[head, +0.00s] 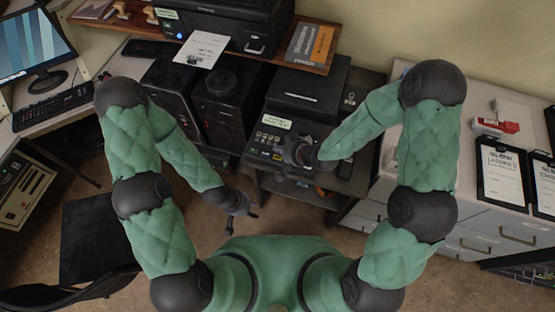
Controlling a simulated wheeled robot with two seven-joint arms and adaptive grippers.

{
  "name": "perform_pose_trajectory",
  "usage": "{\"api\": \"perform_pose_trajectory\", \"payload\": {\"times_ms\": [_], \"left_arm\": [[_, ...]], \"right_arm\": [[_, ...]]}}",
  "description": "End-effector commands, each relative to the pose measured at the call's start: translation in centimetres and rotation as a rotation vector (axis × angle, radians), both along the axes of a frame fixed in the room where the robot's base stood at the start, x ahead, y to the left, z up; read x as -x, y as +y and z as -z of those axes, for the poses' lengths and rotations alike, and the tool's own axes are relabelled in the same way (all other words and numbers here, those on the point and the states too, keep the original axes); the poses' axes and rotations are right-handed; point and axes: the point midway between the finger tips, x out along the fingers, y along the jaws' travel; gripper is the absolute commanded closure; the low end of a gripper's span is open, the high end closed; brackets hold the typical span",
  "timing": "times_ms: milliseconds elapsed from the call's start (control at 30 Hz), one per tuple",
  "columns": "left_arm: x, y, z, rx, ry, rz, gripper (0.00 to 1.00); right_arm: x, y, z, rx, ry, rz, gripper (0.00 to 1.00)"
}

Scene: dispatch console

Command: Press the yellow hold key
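The dark dispatch console (258,147) with small keys and a pale green label (276,122) sits on a black stand right of centre. A small yellowish key (278,156) seems to show near its front edge; its lettering is too small to read. My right gripper (296,168) is at the right part of the console, over or beside the keys, and hides part of them. Whether it touches a key, and whether its fingers are open, I cannot tell. My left gripper (243,218) hangs empty over the floor, in front of and below the console, with its fingers apart.
Two black boxes (220,100) stand left of the console. A printer (235,25) and a folder (308,45) are on the wooden shelf above. A white cabinet (478,195) with clipboards (503,175) is at right. A monitor (35,45) and black chair (95,240) are left. The floor centre is clear.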

Motion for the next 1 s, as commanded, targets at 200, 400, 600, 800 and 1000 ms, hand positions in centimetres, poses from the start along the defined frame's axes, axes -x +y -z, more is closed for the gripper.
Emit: {"api": "perform_pose_trajectory", "payload": {"times_ms": [200,400,600,800,1000], "left_arm": [[0.0,0.0,2.0,0.0,0.0,0.0,0.6],[0.0,0.0,2.1,0.0,0.0,0.0,0.6],[0.0,0.0,2.1,0.0,0.0,0.0,0.6],[0.0,0.0,2.1,0.0,0.0,0.0,0.6],[0.0,0.0,2.1,0.0,0.0,0.0,0.6]], "right_arm": [[-0.1,0.0,2.3,0.0,-0.002,0.001,1.0],[-0.1,0.0,2.5,0.0,-0.002,0.001,1.0],[-0.1,0.0,2.4,0.0,-0.002,0.001,1.0],[-0.1,0.0,2.4,0.0,-0.001,0.001,1.0],[-0.1,0.0,2.4,0.0,-0.001,0.001,1.0]]}}
